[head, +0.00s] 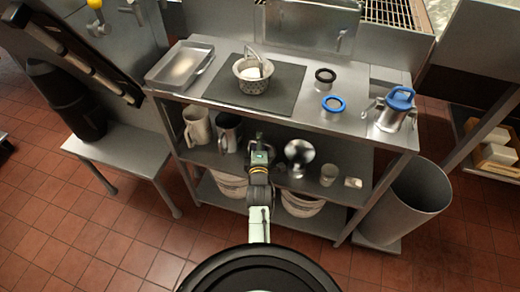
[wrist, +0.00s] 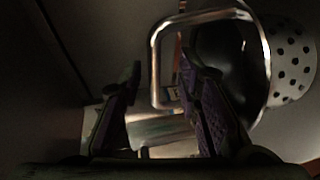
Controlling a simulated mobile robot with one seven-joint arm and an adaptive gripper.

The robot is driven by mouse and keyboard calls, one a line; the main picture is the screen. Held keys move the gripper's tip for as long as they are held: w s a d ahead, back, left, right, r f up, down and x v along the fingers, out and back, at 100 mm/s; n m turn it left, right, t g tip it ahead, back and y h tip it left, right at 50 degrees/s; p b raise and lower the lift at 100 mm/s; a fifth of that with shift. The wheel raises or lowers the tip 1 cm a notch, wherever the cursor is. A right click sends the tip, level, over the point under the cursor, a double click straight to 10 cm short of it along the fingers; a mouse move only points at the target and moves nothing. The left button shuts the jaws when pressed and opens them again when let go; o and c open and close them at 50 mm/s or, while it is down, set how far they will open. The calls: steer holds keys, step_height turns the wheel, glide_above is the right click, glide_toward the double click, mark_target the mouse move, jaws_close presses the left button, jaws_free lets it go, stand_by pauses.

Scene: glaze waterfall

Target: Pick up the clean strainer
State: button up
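A round silver strainer (head: 299,151) sits on the middle shelf, just right of my gripper (head: 262,152). In the wrist view its pale perforated wall (wrist: 290,62) shows at the right edge, and a shiny metal loop handle (wrist: 155,62) reaches left from it. My gripper (wrist: 165,95) is open, with a gap between its two fingers. One bar of the loop shows in line with that gap; I cannot tell whether it is between the fingers or beyond them. Another perforated strainer (head: 252,86), with something white inside, stands on the dark mat on the top.
Two metal pitchers (head: 197,127) stand left on the middle shelf, and a small glass (head: 328,175) stands right. The top shelf lies close above my gripper. Tubs (head: 301,205) fill the bottom shelf. A tall bin (head: 410,205) stands at the right.

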steer(key=shift+s+r, duration=0.1)
steer(key=shift+r, duration=0.05)
jaws_close()
stand_by(0.8)
